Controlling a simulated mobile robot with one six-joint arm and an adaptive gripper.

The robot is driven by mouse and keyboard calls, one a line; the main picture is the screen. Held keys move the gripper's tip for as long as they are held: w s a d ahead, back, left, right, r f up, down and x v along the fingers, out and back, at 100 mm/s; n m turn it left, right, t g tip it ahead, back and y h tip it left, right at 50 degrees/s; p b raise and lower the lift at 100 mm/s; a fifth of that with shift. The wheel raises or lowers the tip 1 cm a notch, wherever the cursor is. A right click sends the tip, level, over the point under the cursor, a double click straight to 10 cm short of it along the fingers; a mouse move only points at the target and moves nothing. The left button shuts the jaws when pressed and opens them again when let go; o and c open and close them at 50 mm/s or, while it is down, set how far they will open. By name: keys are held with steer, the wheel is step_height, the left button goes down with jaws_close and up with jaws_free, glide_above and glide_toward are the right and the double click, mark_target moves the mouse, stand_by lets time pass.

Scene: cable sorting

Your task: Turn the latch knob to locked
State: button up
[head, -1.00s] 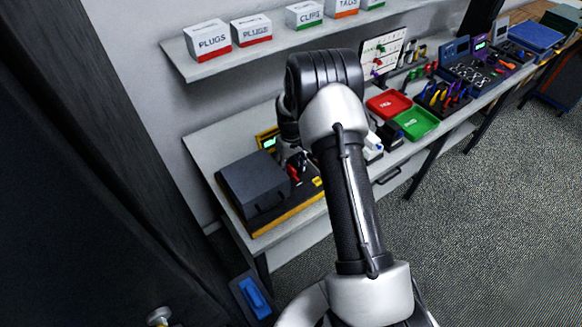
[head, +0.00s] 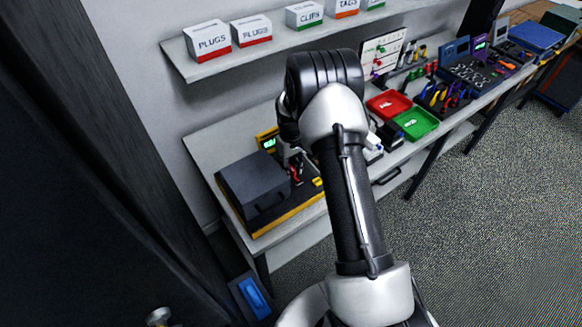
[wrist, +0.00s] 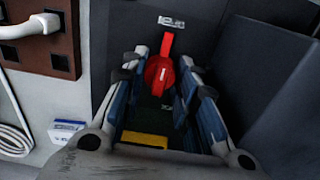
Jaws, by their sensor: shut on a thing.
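The red latch knob (wrist: 159,76) sits on a dark panel, with its narrow bar pointing up in the wrist view, tilted slightly right. My gripper (wrist: 163,68) is shut on the knob, one blue-padded finger on each side. A small pale label (wrist: 171,21) is above the knob; its text is too small to read surely. A yellow patch (wrist: 145,140) lies below, between the fingers. In the head view the knob (head: 297,172) shows as a small red spot beside the dark grey box (head: 250,180), and my arm partly hides the gripper.
In the wrist view a white plug (wrist: 40,24) sits in a brown block (wrist: 65,60) at left, with a coiled white cable (wrist: 14,138) below. The dark box wall (wrist: 270,80) rises close on the right. Red (head: 388,104) and green (head: 416,123) trays stand along the bench.

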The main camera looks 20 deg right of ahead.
steer(key=shift+m, duration=0.3)
steer(key=m+b, duration=0.1)
steer(key=m, duration=0.2)
steer(key=shift+m, duration=0.3)
steer(key=m+b, duration=0.1)
steer(key=m, duration=0.3)
steer(key=shift+m, duration=0.3)
steer(key=m, duration=0.4)
steer(key=shift+b, duration=0.3)
steer(key=m, duration=0.5)
steer(key=o, duration=1.1)
steer(key=shift+r, duration=0.1)
step_height(320, 180, up, 12)
steer(key=shift+f, duration=0.1)
